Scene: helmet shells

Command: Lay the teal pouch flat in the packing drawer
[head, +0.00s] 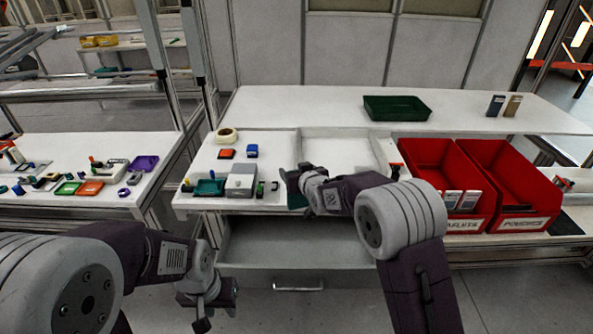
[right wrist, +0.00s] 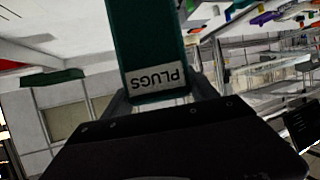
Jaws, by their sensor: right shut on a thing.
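The teal pouch (right wrist: 153,45) is in my right gripper (right wrist: 165,100), with a white label reading PLUGS upside down in the right wrist view. In the head view the pouch (head: 293,190) is mostly hidden behind my right gripper (head: 298,186), above the front edge of the bench. The packing drawer (head: 285,243) is pulled out under the bench; the part of its inside that shows looks empty, and my right arm covers its right end. My left gripper (head: 207,300) hangs low, in front and left of the drawer; its finger gap is unclear.
Red bins (head: 516,222) with labels stand on the right, holding several items. A grey box (head: 241,181), a teal tray (head: 208,187) and small parts lie left of my right gripper. A dark green tray (head: 397,108) sits on the back shelf. A white recessed area (head: 335,152) is clear.

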